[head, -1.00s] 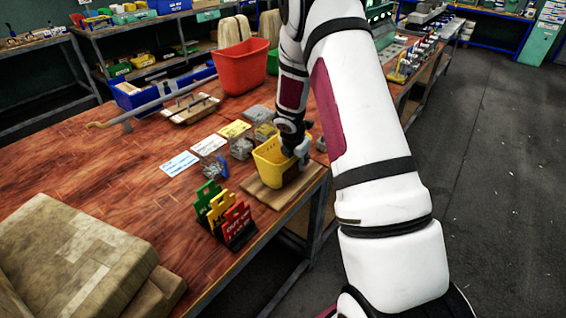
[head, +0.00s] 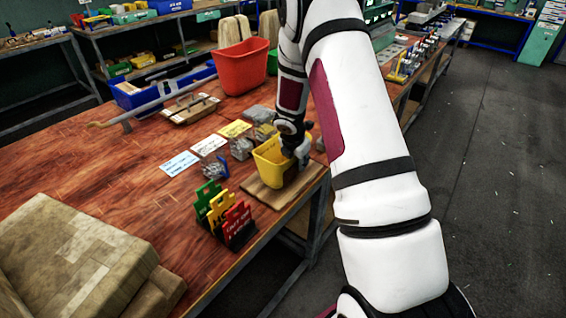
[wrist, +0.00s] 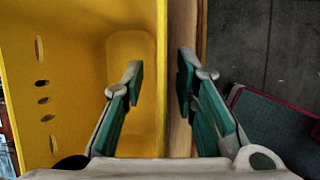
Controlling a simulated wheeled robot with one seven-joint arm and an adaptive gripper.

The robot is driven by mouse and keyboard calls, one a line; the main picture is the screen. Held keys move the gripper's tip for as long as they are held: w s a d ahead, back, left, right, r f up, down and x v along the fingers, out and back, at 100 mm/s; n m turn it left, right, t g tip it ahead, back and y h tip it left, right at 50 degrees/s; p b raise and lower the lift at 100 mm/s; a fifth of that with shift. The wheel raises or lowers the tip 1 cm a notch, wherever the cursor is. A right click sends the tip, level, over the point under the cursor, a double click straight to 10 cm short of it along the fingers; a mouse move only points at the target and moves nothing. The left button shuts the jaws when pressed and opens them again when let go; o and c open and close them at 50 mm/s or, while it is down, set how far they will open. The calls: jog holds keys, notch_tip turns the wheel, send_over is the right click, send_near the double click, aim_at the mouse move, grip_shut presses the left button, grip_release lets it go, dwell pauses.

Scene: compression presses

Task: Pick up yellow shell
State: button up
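The yellow shell is an open-topped yellow bin (head: 267,173) standing upright on a wooden board near the table's front right edge. In the wrist view the yellow shell (wrist: 60,100) fills the left half, with several holes in its surface. My gripper (wrist: 160,78) is open, its green-padded fingers on either side of the shell's right-hand wall. The left finger is over the shell's inside and the right finger is outside it. A gap shows between the fingers. In the head view my gripper (head: 298,152) is at the shell's right side, and my wrist partly hides the shell.
The wooden board (head: 262,198) lies under the shell. Red, yellow and green signs (head: 225,212) stand just in front to the left. Grey parts (head: 241,148) and cards (head: 209,145) lie behind. A red bin (head: 240,66) stands farther back. Open floor lies right of the table.

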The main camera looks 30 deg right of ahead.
grip_shut()
jog(key=shift+r, duration=0.1)
